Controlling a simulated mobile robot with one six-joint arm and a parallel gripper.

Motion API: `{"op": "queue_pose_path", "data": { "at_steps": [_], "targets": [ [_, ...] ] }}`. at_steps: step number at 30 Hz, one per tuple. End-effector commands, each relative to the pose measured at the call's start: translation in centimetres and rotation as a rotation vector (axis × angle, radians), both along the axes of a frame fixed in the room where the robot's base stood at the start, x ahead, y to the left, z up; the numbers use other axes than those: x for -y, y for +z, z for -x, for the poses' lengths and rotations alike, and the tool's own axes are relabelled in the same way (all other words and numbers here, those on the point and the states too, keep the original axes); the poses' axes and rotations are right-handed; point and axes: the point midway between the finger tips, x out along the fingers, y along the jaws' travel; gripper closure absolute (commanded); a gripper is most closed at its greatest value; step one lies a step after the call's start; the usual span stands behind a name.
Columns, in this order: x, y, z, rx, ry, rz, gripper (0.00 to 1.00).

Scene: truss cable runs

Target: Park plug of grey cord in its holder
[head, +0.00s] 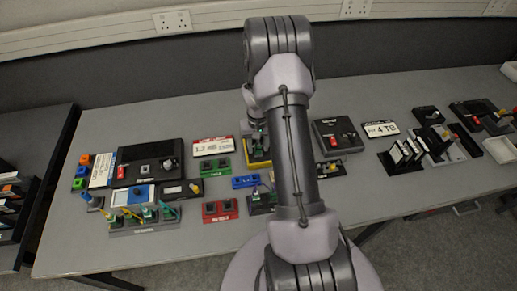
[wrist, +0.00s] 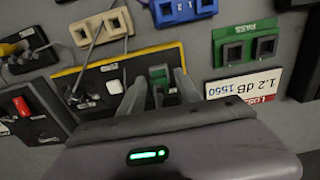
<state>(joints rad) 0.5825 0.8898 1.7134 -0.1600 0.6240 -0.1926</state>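In the wrist view, a thin grey cord (wrist: 90,55) runs from a beige two-hole block (wrist: 101,27) down onto a black board with a yellow edge (wrist: 68,72). A small white plug-like piece (wrist: 114,87) sits on that board, left of my fingers. I cannot tell whether it belongs to the grey cord. My gripper (wrist: 161,82) is low over the board, its two fingers apart on either side of a small green piece (wrist: 159,73). No clear grip on it shows. In the head view, my gripper (head: 255,135) is partly hidden by my arm, above the yellow-edged board (head: 257,165).
A blue two-hole block (wrist: 184,8) and a green two-hole block (wrist: 246,46) marked PASS stand beyond the board. A card (wrist: 252,88) reading 1.2 dB 1550 lies right. A red button box (wrist: 24,108) is left. Bare grey table (head: 365,195) shows right of my arm.

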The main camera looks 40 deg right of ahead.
Motion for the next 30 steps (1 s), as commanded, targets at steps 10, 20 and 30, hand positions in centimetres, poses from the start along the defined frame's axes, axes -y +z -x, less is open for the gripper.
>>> {"op": "queue_pose_path", "data": {
  "at_steps": [10,20,30],
  "targets": [
    [0.0,0.0,0.0,0.0,0.0,0.0,1.0],
    [0.0,0.1,0.0,0.0,0.0,0.0,1.0],
    [0.0,2.0,0.0,-0.001,-0.001,-0.001,1.0]
  ]
}}
